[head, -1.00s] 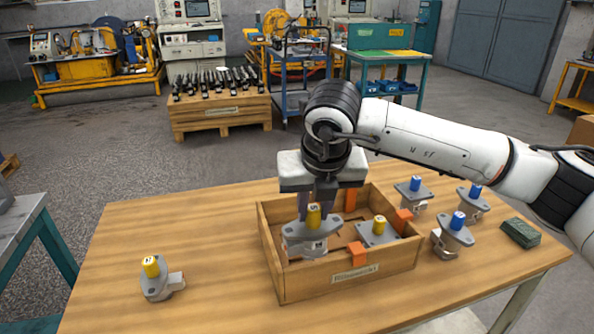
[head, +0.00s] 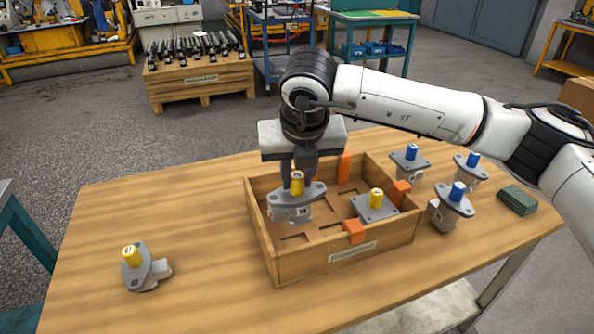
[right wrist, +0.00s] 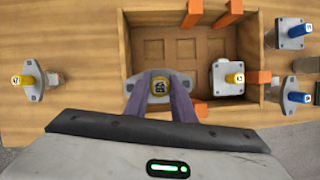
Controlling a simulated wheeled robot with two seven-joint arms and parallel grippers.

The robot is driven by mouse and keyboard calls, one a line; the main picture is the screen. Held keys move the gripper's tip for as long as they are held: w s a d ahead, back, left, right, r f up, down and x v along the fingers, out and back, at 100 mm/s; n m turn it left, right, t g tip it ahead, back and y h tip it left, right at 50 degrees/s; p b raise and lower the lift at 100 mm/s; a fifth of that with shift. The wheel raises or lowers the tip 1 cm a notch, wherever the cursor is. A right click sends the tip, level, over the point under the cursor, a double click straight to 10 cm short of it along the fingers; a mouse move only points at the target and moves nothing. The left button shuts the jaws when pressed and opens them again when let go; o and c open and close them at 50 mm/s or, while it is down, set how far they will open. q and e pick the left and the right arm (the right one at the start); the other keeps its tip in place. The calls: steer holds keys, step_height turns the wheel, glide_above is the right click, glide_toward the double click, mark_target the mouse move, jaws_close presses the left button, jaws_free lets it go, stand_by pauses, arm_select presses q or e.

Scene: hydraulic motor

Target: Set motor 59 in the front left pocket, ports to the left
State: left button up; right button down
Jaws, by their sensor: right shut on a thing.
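My right gripper (head: 298,180) is shut on a grey motor (head: 290,205) with a yellow cap and a flat flange. It holds the motor upright, above the left part of the wooden crate (head: 360,257). In the right wrist view, the held motor (right wrist: 137,88) overlaps the crate's left wall, and my fingers (right wrist: 168,108) close around its cap. The cap's number is too small to read surely. Its port block shows below the flange in the head view; I cannot tell its exact facing. Shallow pockets (right wrist: 187,49) show in the crate floor. My left gripper is out of view.
Another yellow-capped motor (head: 374,207) sits in the crate's front right, between orange blocks (head: 354,232). A yellow-capped motor (head: 136,268) stands alone at the table's left. Several blue-capped motors (head: 455,200) and a dark green block (head: 517,200) stand right of the crate.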

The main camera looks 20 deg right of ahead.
mark_target(297, 193)
steer(key=shift+f+b, duration=0.4)
steer(key=shift+f, duration=0.7)
steer(key=shift+f+b, duration=0.35)
steer(key=shift+f, duration=0.7)
step_height(297, 193, down, 3)
steer(key=b, duration=0.2)
steer(key=shift+r+b, duration=0.1)
steer(key=shift+b, duration=0.3)
steer(key=shift+w+f+b, duration=0.1)
steer(key=shift+f+b, duration=0.85)
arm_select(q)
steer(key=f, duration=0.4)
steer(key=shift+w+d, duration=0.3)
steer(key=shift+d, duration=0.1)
arm_select(e)
steer(key=shift+f, duration=0.1)
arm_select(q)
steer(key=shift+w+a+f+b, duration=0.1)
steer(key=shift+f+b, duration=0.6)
arm_select(e)
steer(key=shift+f, duration=0.5)
steer(key=c, duration=1.4)
jaws_free()
